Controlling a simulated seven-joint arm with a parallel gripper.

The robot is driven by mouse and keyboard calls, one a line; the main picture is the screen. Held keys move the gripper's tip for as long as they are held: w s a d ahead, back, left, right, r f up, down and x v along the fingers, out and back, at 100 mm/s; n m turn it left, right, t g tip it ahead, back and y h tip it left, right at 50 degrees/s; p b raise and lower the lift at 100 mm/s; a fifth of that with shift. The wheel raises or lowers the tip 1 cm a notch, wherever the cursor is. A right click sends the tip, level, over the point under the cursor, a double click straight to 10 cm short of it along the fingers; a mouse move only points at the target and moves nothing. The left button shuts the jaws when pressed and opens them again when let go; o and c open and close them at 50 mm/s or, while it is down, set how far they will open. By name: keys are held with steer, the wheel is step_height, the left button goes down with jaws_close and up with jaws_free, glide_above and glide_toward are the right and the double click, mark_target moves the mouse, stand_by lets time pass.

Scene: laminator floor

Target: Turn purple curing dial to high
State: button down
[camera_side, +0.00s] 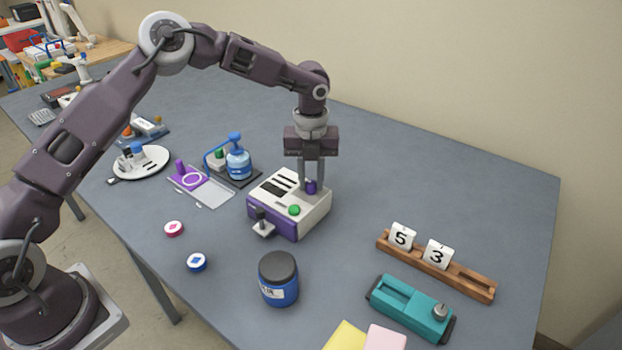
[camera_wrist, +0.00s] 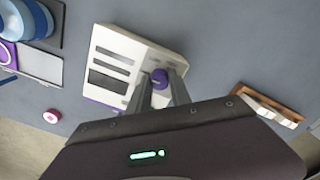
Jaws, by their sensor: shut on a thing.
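The purple curing dial (camera_side: 311,187) stands on top of a white and purple machine (camera_side: 318,213), near its right back edge. It also shows in the wrist view (camera_wrist: 159,78) between my fingers. My gripper (camera_side: 311,183) points straight down and is shut on the dial, one finger on each side.
A dark-lidded blue jar (camera_side: 279,280) stands in front of the machine. A wooden rack (camera_side: 468,283) with number tiles and a teal device (camera_side: 405,308) are at right. A blue pump bottle (camera_side: 238,162) and a purple-and-grey plate (camera_side: 214,192) are at left. The table behind is clear.

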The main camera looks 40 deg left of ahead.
steer(key=m, duration=1)
steer(key=shift+m, duration=0.4)
steer(key=m, duration=1.1)
steer(key=shift+m, duration=0.3)
steer(key=c, duration=1.2)
jaws_free()
